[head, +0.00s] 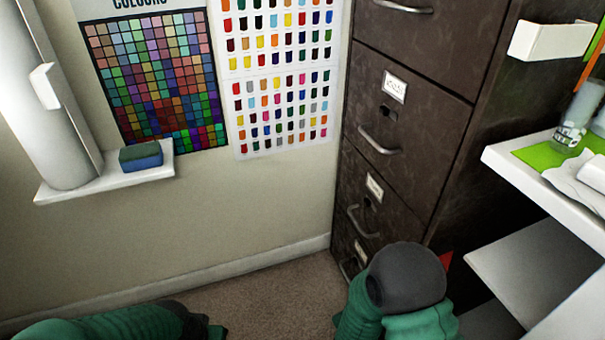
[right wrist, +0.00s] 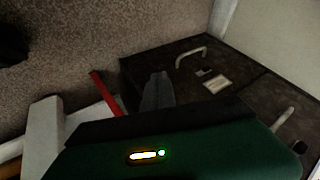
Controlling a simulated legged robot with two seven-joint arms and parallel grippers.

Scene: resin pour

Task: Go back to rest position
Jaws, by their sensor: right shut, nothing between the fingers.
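In the right wrist view my right gripper (right wrist: 157,92) shows as grey fingers held together, with nothing between them. It appears in front of the dark filing cabinet (right wrist: 240,95); I cannot tell the exact gap. In the head view my green and dark grey right arm is at the bottom, in front of the cabinet (head: 420,100); its fingers do not show there. Part of my green left arm shows at the bottom left edge, and my left gripper is out of frame.
A white shelf unit (head: 525,170) stands at the right, with a glass jar (head: 578,118) on a green mat (head: 530,155). A blue-green sponge (head: 141,156) lies on the window sill (head: 105,180). A red bar (right wrist: 106,93) shows in the right wrist view. Carpet (head: 270,300) is open between my arms.

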